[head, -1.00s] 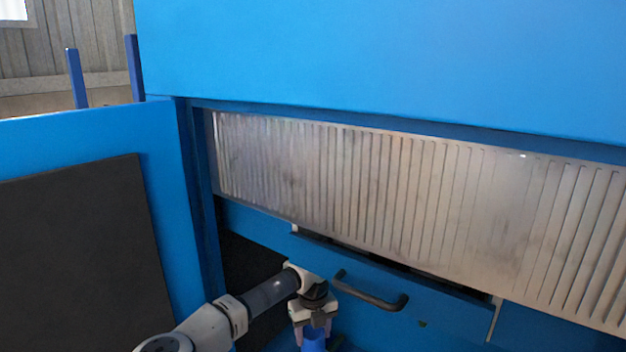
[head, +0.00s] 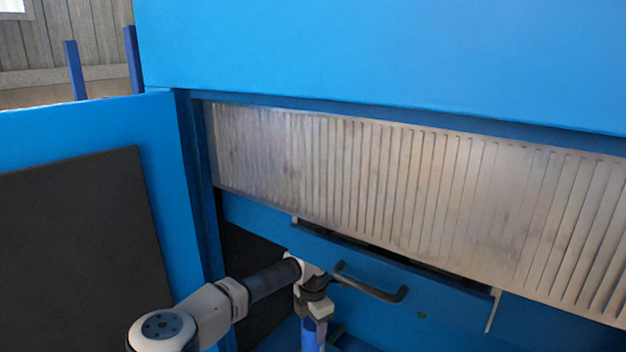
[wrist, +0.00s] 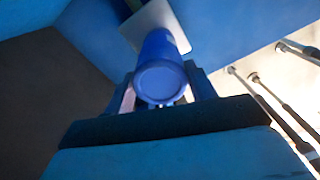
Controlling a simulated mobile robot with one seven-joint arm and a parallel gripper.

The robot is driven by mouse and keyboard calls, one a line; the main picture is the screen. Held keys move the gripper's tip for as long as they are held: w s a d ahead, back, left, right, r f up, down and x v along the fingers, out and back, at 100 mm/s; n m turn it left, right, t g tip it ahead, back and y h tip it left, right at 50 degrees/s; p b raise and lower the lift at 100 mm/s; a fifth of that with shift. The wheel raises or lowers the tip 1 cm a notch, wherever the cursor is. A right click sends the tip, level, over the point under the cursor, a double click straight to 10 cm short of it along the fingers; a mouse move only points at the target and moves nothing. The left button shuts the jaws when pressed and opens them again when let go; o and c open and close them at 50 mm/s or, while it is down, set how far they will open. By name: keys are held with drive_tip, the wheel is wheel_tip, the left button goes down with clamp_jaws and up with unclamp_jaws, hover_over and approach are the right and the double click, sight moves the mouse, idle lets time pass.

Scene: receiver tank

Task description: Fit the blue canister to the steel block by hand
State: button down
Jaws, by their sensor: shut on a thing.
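The blue canister (head: 309,336) is held upright in my gripper (head: 314,318), low in the head view, and its lower end is cut off by the frame. In the wrist view the canister (wrist: 160,78) shows its round end toward the camera, between the two fingers of my gripper (wrist: 160,98). A pale grey flat piece (wrist: 152,27) lies behind the canister's far end; I cannot tell whether they touch, or whether it is the steel block. No steel block shows clearly in the head view.
A blue drawer-like panel with a dark handle (head: 370,285) is just right of my gripper. A ribbed metal panel (head: 400,190) is above it. A blue door with a dark pad (head: 75,250) stands at left. Dark rods (wrist: 280,110) show at right in the wrist view.

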drive_tip(key=m, duration=0.5)
drive_tip(key=shift+c, duration=2.1)
unclamp_jaws()
